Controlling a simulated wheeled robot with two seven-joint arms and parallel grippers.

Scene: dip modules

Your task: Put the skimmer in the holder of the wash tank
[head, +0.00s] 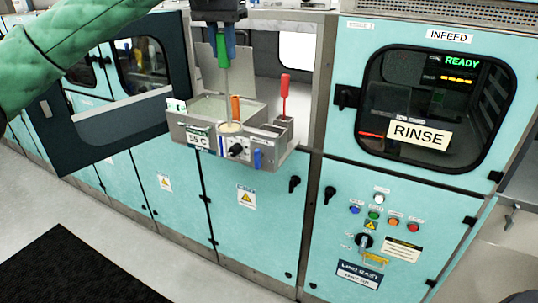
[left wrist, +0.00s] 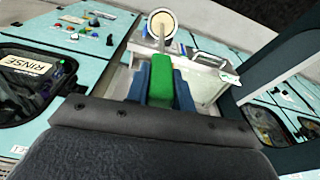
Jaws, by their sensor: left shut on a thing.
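My left gripper (head: 228,45) is shut on the green handle of the skimmer (head: 226,85), which hangs upright with its thin shaft pointing down. The skimmer's pale round disc (head: 230,128) shows in front of the near wall of the grey wash tank (head: 180,130); I cannot tell whether they touch. In the left wrist view, the green handle (left wrist: 160,80) sits between blue fingers, with the disc (left wrist: 162,22) beyond it. A small holder (head: 284,123) at the tank's right corner has a red-handled tool (head: 285,88) standing in it. My right gripper is not in view.
An orange handle (head: 235,107) stands close behind the skimmer's disc. The tank's front carries a black knob (head: 236,150) and a blue part (head: 257,159). The infeed cabinet (head: 335,160) stands to the right. A dark door frame (head: 110,135) is at the left.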

